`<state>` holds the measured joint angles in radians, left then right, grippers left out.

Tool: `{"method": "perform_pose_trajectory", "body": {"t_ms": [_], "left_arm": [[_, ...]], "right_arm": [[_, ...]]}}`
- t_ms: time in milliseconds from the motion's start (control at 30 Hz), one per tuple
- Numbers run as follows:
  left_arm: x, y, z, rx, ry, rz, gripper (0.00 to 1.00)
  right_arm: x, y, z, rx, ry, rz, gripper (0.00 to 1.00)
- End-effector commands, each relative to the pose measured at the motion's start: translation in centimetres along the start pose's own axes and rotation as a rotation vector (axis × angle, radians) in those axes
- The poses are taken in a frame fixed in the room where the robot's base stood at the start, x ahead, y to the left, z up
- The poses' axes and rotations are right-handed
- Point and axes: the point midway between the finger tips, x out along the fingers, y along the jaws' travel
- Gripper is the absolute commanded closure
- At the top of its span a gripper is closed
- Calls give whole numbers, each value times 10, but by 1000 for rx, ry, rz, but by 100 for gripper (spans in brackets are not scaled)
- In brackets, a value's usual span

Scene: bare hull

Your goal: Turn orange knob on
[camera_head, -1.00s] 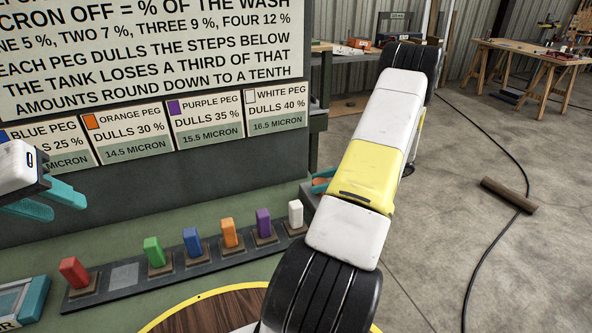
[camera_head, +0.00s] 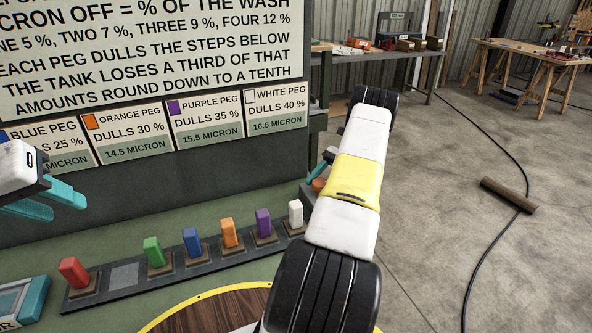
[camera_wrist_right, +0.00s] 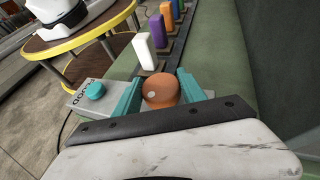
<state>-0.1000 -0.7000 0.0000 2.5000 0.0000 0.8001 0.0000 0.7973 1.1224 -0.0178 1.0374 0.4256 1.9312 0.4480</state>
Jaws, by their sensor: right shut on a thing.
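The orange knob (camera_wrist_right: 161,90) is round, with a pale spot on its face, in the right wrist view. My right gripper (camera_wrist_right: 160,77) has its teal fingers on either side of it and is shut on it. In the head view a bit of the orange knob (camera_head: 319,184) shows beside my right arm, which hides most of that gripper. My left gripper (camera_head: 67,207) is at the left edge, its two teal fingers apart and empty, above the green bench.
A row of coloured pegs stands on a dark strip (camera_head: 122,274), including an orange peg (camera_head: 229,233) and a white peg (camera_head: 296,213). A grey box with a teal button (camera_wrist_right: 95,91) sits near the knob. A yellow-rimmed round table (camera_head: 205,296) is in front.

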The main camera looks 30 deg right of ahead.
Motion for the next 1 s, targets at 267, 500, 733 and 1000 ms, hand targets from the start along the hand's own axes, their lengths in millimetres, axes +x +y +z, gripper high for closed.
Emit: {"method": "perform_pose_trajectory", "body": {"t_ms": [267, 500, 733, 1000], "left_arm": [[0, 0, 0, 0, 0, 0, 64], [0, 0, 0, 0, 0, 0, 64], [0, 0, 0, 0, 0, 0, 64], [0, 0, 0, 0, 0, 0, 64]], "right_arm": [[0, 0, -1, -44, 2, 102, 92], [0, 0, -1, -55, 4, 129, 92], [0, 0, -1, -55, 3, 130, 92], [0, 0, 0, -55, 2, 130, 31]]}}
